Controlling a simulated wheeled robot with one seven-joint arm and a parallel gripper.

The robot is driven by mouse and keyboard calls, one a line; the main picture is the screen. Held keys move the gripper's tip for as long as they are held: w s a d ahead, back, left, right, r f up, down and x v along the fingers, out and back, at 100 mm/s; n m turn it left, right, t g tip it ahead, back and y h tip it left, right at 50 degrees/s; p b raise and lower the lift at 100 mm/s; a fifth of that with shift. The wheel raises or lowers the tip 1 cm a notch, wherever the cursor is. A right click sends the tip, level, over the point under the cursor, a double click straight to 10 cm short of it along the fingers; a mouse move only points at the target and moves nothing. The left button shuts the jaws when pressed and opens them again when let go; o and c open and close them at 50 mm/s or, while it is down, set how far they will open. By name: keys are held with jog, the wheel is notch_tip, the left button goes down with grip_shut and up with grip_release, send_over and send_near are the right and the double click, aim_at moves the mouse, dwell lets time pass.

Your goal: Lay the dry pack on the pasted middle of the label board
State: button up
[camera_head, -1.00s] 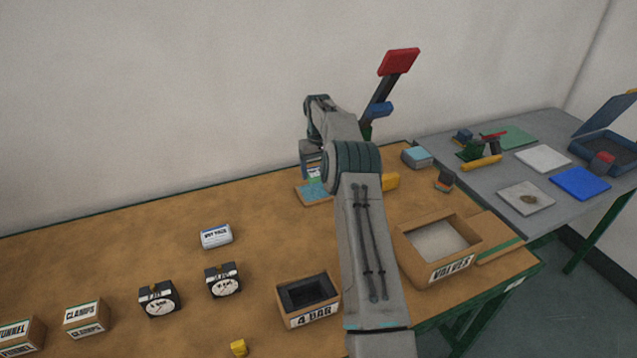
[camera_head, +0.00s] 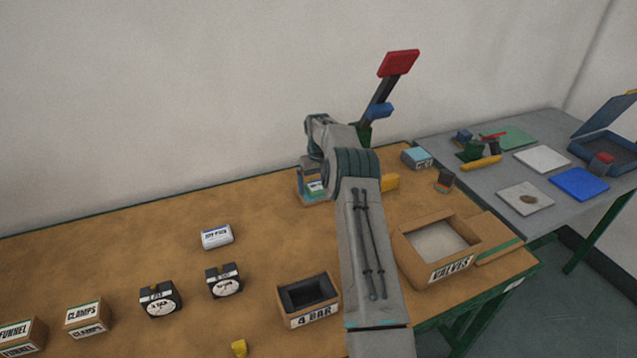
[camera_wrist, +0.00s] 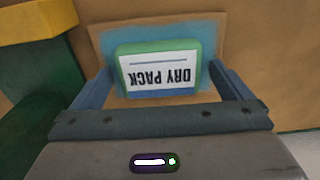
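The dry pack (camera_wrist: 158,72) is a green block with a white label reading DRY PACK, upside down in the wrist view. It appears to lie on the blue pasted middle of the brown label board (camera_wrist: 108,27), with blue showing around it. In the head view the pack (camera_head: 316,187) is partly hidden by my arm. My gripper (camera_wrist: 161,66) is low over the board, one finger on each side of the pack. A narrow gap seems to show beside each finger, so it looks slightly open. The pack's underside is hidden.
A green stand with a yellow part (camera_wrist: 35,22) is close at the left in the wrist view. The table's left middle is clear.

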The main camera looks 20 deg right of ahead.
aim_at(318, 184)
jog(key=shift+r, duration=0.1)
notch_tip(318, 184, up, 12)
jog(key=s+a+r+t, duration=0.1)
jog(key=s+a+r, duration=1.2)
jog(key=s+r, duration=0.25)
jog(key=s+a+f, duration=0.1)
jog(key=s+f, duration=0.1)
jog(key=s, duration=0.7)
jog(key=s+a+f+t, duration=0.1)
jog(key=s+a+f, duration=0.1)
jog(key=s, duration=0.8)
jog(key=s+a+f+t, duration=0.1)
jog(key=s+a+f, duration=0.1)
jog(key=s, duration=0.8)
jog(key=shift+s+a+f, duration=0.15)
jog(key=shift+a+f, duration=0.05)
jog(key=shift+a, duration=0.05)
